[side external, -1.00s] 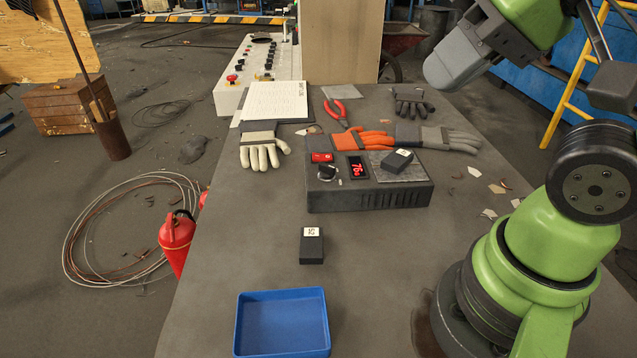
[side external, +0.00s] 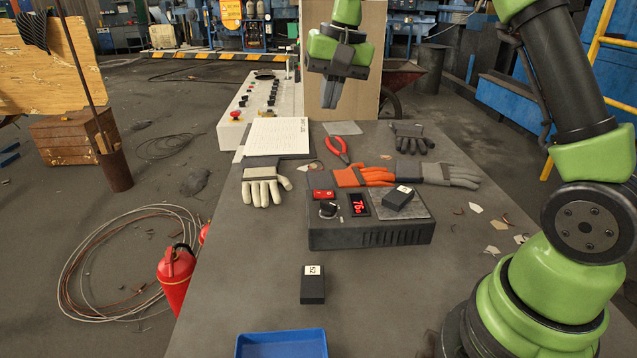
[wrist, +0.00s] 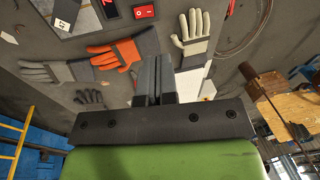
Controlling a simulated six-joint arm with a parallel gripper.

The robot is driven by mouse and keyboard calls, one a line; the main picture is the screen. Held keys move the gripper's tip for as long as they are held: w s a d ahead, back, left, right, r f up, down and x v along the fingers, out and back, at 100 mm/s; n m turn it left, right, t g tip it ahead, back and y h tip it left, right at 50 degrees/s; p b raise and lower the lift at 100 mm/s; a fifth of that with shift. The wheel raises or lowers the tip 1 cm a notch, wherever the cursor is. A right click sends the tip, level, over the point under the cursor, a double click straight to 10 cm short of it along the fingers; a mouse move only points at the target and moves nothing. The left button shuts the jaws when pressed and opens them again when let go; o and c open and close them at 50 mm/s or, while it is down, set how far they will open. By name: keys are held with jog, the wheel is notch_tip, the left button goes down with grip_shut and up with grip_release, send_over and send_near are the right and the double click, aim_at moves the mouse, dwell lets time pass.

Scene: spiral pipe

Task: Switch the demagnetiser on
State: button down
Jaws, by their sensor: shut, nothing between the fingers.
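The demagnetiser (side external: 370,235) is a dark box on the table with a red rocker switch (side external: 323,194), a black knob (side external: 328,209), a lit red display (side external: 358,204) and a metal plate (side external: 410,208). A black labelled block (side external: 398,197) lies on the plate. The red switch also shows at the top of the wrist view (wrist: 144,12); I cannot tell which way it is set. My gripper (side external: 329,104) is shut and empty, fingers down, high above the far part of the table, behind and above the box. It also shows in the wrist view (wrist: 155,62).
Another black block (side external: 313,286) and a blue tray (side external: 281,342) are in front of the box. Gloves, including an orange one (side external: 362,176), and red pliers (side external: 337,149) lie behind it. A white control panel (side external: 243,113) stands at the far left. The space above the box is clear.

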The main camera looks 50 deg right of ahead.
jog(key=m+g, duration=0.1)
send_over(324, 193)
notch_tip(324, 193, down, 6)
jog(key=shift+s+d, duration=0.15)
jog(key=shift+s, duration=0.05)
jog(key=f, duration=0.9)
jog(key=w+a+f, duration=0.1)
jog(key=f, duration=0.3)
jog(key=shift+w+a+f, duration=0.1)
jog(key=shift+f, duration=0.3)
jog(key=shift+f, duration=0.2)
jog(key=shift+s+d+r, duration=0.3)
jog(key=shift+s+d, duration=0.2)
jog(key=shift+s, duration=0.05)
